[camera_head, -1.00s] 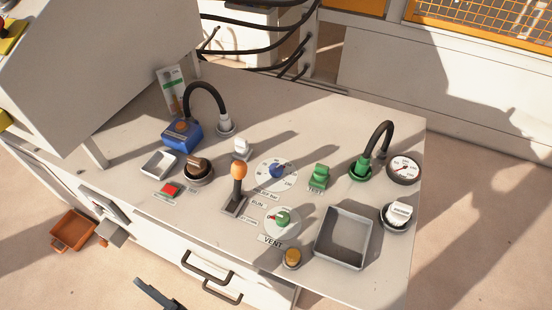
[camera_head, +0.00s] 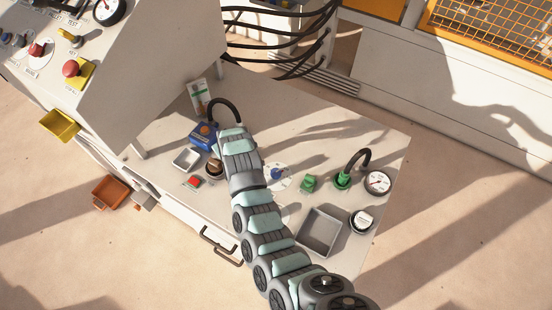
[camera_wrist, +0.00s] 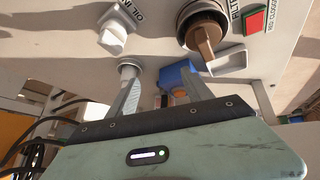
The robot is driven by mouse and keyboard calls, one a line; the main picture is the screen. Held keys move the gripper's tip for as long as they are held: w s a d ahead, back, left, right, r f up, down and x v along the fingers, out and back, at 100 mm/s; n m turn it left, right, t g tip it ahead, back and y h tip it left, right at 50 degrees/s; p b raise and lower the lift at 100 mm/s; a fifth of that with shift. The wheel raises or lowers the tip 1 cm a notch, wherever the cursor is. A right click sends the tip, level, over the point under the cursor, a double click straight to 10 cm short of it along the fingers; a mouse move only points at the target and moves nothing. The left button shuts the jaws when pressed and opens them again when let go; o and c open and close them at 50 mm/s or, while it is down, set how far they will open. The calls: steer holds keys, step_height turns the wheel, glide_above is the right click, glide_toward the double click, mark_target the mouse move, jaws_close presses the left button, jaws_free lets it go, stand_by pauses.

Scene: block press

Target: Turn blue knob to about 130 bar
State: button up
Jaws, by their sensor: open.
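The blue knob (camera_head: 277,174) sits on a round white dial plate near the middle of the bench top, just right of my arm in the head view. Its pointer and scale are too small to read there. It does not show in the wrist view. A white round gauge (camera_head: 378,182) stands at the bench's right side, and its reading is not legible. My gripper (camera_wrist: 162,82) is open, its two fingers apart with nothing held. It is up and left of the blue knob, near the blue box (camera_head: 203,135), which shows behind the fingers in the wrist view (camera_wrist: 177,76).
A brown knob (camera_wrist: 205,38), a white OIL IN fitting (camera_wrist: 115,38) and a red button (camera_wrist: 255,21) are near my gripper. The console stands at the left.

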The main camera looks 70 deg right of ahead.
steer(key=s+d+g+y, duration=0.2)
steer(key=s+g, duration=0.1)
steer(key=s, duration=0.7)
step_height(320, 180, up, 2)
steer(key=g+y, duration=0.2)
steer(key=y, duration=0.1)
glide_above(276, 173)
steer(key=shift+m, duration=0.3)
step_height(276, 173, down, 10)
steer(key=shift+w+d+f+b, duration=0.1)
steer(key=shift+d+b, duration=0.05)
steer(key=shift+b, duration=0.85)
steer(key=shift+c, duration=0.2)
jaws_close()
